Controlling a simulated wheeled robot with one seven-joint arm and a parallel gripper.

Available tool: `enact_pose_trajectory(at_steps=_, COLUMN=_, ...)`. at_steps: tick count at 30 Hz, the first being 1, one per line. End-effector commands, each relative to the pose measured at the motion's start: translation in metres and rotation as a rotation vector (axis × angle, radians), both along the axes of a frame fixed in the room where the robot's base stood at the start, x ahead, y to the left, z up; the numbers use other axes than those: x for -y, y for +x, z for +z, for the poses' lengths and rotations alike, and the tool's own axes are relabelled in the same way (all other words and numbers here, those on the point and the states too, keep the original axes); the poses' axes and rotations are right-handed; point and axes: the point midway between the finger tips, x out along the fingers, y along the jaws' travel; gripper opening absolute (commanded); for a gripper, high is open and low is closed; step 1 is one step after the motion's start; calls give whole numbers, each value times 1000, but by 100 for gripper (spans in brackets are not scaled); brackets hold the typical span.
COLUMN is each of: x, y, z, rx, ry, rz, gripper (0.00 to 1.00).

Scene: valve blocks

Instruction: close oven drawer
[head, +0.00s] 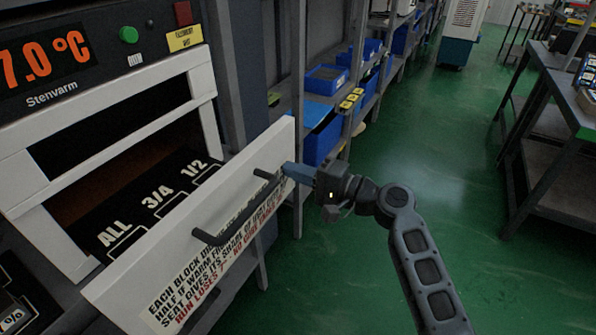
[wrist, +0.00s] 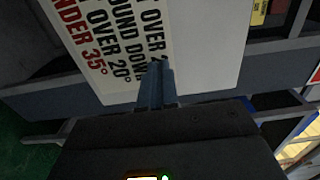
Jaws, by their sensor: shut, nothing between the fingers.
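The oven drawer (head: 262,166) is pulled out of the oven, with its white front panel angled toward me and its inside showing compartments marked ALL, 3/4 and 1/2. A dark bar handle (head: 232,225) is on the panel. My gripper (head: 288,172) is shut and empty at the right part of the panel, close to the handle's far end. In the wrist view my shut fingers (wrist: 157,75) point at the white panel (wrist: 205,50) and its printed label. I cannot tell whether the fingertips touch the panel.
The oven body (head: 95,75) with an orange temperature display stands at the left. Shelves with blue bins (head: 322,140) stand behind the drawer. A dark metal table (head: 560,110) stands at the right. The green floor (head: 440,130) between them is clear.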

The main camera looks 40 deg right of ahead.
Motion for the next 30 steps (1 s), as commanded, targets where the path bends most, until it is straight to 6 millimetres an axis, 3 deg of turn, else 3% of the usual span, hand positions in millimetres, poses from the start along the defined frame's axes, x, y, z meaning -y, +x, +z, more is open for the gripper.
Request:
enact_pose_trajectory(at_steps=7, x=-10, y=30, z=-1, rx=3, ry=-1, rz=3, gripper=0)
enact_pose_trajectory(at_steps=21, x=-51, y=152, z=-2, rx=3, ry=-1, rz=4, gripper=0)
enact_pose_trajectory(at_steps=30, x=-64, y=196, z=-1, rx=1, ry=-1, rz=2, gripper=0)
